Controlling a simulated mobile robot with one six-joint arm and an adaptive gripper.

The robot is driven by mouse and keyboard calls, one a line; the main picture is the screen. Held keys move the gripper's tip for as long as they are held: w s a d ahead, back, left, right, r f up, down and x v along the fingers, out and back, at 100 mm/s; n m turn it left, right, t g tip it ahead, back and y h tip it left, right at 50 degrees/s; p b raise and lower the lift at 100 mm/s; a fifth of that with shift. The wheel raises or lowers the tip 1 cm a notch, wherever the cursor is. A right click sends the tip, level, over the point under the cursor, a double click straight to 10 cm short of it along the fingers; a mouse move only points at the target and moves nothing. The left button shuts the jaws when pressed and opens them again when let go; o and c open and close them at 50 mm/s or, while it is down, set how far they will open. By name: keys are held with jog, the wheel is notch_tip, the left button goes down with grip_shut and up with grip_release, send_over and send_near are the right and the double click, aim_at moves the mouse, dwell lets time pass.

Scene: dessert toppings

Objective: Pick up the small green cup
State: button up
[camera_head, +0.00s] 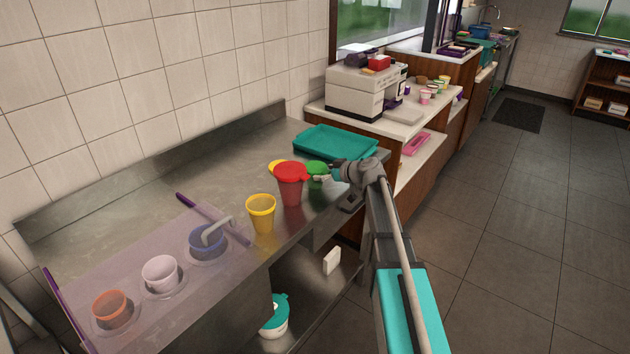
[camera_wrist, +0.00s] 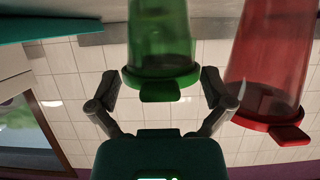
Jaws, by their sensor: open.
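The small green cup (camera_head: 317,168) stands on the steel counter, partly hidden behind the red cup (camera_head: 291,186) in the head view. In the wrist view, which appears upside down, the green cup (camera_wrist: 160,45) lies between the two fingers of my gripper (camera_wrist: 160,82). The fingers are open, one on each side of its rim end, with a gap on both sides. In the head view my gripper (camera_head: 331,174) is at the green cup's right side. The red cup (camera_wrist: 272,70) is close beside the right finger in the wrist view.
A teal tray (camera_head: 335,141) lies behind the green cup. A clear holder (camera_head: 205,262) with several cups fills the counter's near left.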

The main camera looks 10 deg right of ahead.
dwell(0.5)
jog(key=c, duration=1.3)
